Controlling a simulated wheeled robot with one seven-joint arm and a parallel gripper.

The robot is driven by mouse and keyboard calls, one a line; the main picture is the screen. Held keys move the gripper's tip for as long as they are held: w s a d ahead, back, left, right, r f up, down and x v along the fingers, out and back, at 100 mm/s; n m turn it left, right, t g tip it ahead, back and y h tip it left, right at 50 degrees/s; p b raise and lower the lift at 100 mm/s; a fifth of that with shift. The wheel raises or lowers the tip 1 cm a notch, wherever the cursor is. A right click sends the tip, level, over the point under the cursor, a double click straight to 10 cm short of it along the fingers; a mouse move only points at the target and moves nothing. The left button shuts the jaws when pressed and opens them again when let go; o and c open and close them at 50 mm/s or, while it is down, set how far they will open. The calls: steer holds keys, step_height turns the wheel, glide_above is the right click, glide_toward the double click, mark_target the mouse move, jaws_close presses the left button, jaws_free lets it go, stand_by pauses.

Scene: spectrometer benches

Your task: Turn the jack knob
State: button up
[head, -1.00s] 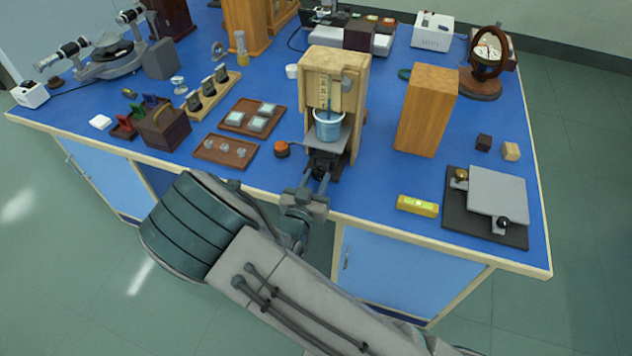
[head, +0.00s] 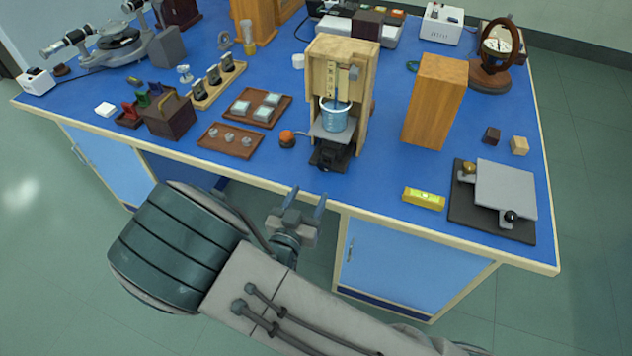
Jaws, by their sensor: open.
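The small black jack (head: 329,155) stands near the table's front edge, at the foot of an open-fronted wooden case. Its dark knob (head: 325,167) faces the front and is small and hard to make out. The jack's grey top plate (head: 331,133) carries a blue beaker (head: 334,117) inside the case. My gripper (head: 307,196) is open and empty. Its two fingers point toward the table, in front of and slightly left of the jack in the picture. A gap shows between the fingertips and the knob.
An orange-topped button (head: 287,139) sits just left of the jack. A brown tray (head: 229,140) lies further left. A yellow level (head: 424,198) and a grey plate on a dark base (head: 505,188) are to the right. A tall wooden block (head: 433,100) stands right of the case (head: 362,115).

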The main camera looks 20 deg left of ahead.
steer(key=shift+s+a, duration=0.15)
steer(key=shift+s, duration=2.15)
